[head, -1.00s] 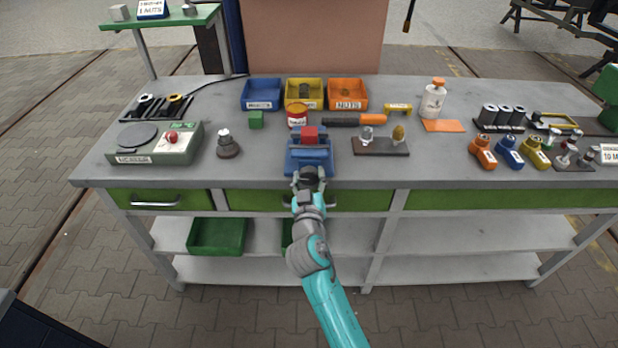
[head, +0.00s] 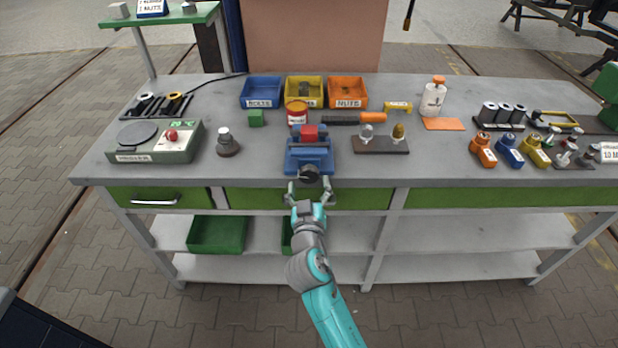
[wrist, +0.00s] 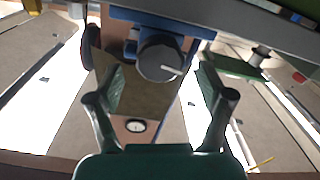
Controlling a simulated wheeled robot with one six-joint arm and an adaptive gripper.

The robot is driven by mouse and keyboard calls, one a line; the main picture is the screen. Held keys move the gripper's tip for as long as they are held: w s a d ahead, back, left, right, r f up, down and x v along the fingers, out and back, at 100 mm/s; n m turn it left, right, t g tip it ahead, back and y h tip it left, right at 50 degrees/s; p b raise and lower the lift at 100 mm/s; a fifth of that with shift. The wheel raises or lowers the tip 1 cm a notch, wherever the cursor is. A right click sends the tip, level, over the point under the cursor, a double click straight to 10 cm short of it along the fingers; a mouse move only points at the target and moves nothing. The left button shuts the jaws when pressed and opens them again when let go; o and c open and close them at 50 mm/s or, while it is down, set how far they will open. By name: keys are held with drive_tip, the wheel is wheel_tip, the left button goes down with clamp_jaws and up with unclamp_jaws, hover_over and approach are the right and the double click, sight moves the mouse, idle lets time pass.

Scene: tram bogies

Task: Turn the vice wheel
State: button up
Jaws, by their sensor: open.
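The blue vice (head: 310,157) stands at the front edge of the bench, with a red block (head: 309,133) at its jaws. Its dark round wheel (head: 309,174) faces the front, and it also shows in the wrist view as a dark disc (wrist: 160,60) with a pale mark on its face. My gripper (head: 309,186) is open in front of the wheel, just off the bench edge. In the wrist view my gripper's fingers (wrist: 160,85) are spread wide on both sides, and the wheel lies beyond and between them, apart from both.
Yellow (head: 304,91), blue and orange bins stand behind the vice. A grey-green device (head: 155,142) and a dark knobbed weight (head: 228,145) are to the left. A dark stand (head: 380,146) is to the right. The bench's front edge and drawers lie close to my gripper.

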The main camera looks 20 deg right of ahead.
sight(308, 177)
drive_tip(key=v, duration=0.8)
drive_tip(key=shift+s, duration=0.25)
drive_tip(key=w+d+n, duration=0.1)
drive_tip(key=w, duration=0.3)
drive_tip(key=w+d+n, duration=0.1)
drive_tip(key=w+n, duration=0.1)
drive_tip(key=w, duration=0.2)
drive_tip(key=w+d+n, duration=0.1)
drive_tip(key=w+n, duration=0.1)
drive_tip(key=w, duration=0.1)
drive_tip(key=shift+w+d+r, duration=0.15)
drive_tip(key=shift+w+d, duration=0.1)
drive_tip(key=shift+w, duration=0.15)
drive_tip(key=c, duration=1.2)
